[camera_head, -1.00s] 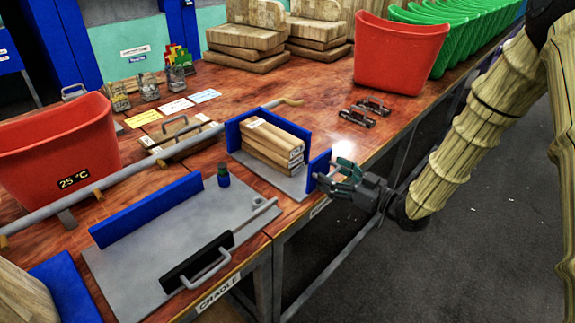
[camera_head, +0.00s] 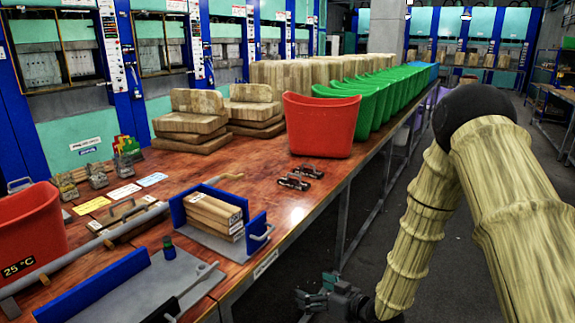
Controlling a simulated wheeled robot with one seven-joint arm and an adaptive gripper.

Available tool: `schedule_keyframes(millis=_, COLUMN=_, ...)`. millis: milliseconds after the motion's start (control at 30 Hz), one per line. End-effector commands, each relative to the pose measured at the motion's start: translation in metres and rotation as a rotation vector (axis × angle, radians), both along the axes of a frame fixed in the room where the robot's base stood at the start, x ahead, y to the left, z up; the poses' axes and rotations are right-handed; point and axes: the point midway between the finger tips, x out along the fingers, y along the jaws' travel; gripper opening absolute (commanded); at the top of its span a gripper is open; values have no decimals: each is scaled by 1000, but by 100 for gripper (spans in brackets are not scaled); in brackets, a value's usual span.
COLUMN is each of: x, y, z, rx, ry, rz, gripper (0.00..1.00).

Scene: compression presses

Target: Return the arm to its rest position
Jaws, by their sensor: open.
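My gripper (camera_head: 312,300) is at the bottom of the picture, low beside the front edge of the table (camera_head: 262,262). It is open and nothing shows between its fingers. My arm (camera_head: 425,225), in a ribbed tan cover, comes down from the right side and bends at a dark joint. The gripper is apart from the blue-walled cradle (camera_head: 257,226), which stands to its upper left on the table with several wooden blocks (camera_head: 214,212) stacked in it.
A second cradle plate (camera_head: 180,272) lies at the left front. Two black clamps (camera_head: 295,180) lie on the tabletop. The dark floor (camera_head: 392,170) right of the table is free.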

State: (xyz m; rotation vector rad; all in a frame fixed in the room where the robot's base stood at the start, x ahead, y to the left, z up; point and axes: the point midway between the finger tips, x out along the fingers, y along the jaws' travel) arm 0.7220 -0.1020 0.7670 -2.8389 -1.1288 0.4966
Motion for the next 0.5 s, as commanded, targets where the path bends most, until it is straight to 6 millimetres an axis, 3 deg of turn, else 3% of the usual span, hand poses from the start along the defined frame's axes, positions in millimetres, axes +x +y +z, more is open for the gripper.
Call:
schedule_keyframes(millis=100, x=-42, y=-12, z=-50, rx=-72, ry=171, rz=-91, gripper=98)
schedule_keyframes(millis=200, x=-88, y=-23, z=-85, rx=-138, ry=301, rz=-165, gripper=98)
schedule_keyframes(millis=500, x=-235, y=-76, z=-168, rx=-324, ry=701, rz=-362, gripper=98)
